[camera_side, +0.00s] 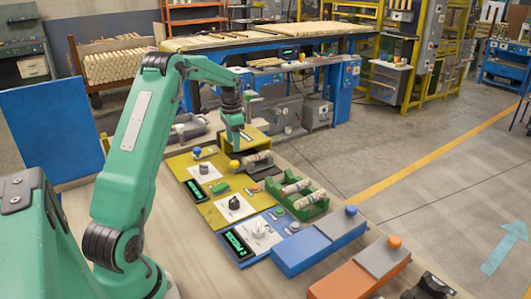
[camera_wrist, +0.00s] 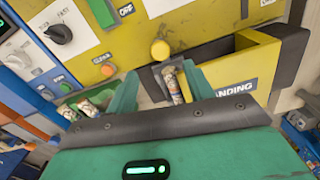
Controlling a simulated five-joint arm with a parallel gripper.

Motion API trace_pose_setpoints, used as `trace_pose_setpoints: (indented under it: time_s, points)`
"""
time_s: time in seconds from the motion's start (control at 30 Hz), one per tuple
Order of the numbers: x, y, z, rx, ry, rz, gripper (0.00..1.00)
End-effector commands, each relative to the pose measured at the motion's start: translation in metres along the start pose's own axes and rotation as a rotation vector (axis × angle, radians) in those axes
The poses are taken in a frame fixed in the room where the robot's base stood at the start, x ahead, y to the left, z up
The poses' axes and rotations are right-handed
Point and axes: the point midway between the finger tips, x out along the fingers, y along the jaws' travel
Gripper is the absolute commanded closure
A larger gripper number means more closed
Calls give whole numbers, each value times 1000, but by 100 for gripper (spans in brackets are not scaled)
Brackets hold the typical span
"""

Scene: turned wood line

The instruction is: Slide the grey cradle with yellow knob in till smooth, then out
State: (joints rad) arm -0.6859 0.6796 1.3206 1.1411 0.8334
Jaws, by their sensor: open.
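The yellow knob (camera_side: 234,165) is at the near left end of the grey cradle (camera_side: 266,169), which holds a pale turned wood piece (camera_side: 257,157). The cradle sits in front of the yellow sanding housing (camera_side: 256,138). My gripper (camera_side: 234,146) is open, pointing down above the knob and apart from it in the side view. In the wrist view the knob (camera_wrist: 160,50) is beyond my open fingers, and the wood piece (camera_wrist: 172,84) shows between them. The cradle (camera_wrist: 149,82) is partly hidden by my fingers. The wood's smoothness cannot be told.
A green rack (camera_side: 307,208) with several turned pieces stands to the right. Panels with dials (camera_side: 234,203) and green displays lie to the near left. A blue box (camera_side: 308,250) and an orange box (camera_side: 345,282) are at the front right.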

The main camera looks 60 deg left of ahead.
Motion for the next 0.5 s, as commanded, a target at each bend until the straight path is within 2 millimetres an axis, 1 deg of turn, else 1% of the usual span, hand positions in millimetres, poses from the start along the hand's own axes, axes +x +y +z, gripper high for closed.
trace_pose_setpoints:
  time_s: [0.27, 0.37, 0.5]
  points:
    - [2, 0, 0, 11, 0, 1, 48]
    - [6, 0, 0, 11, -1, 1, 48]
    - [18, 0, 0, 10, -2, 3, 48]
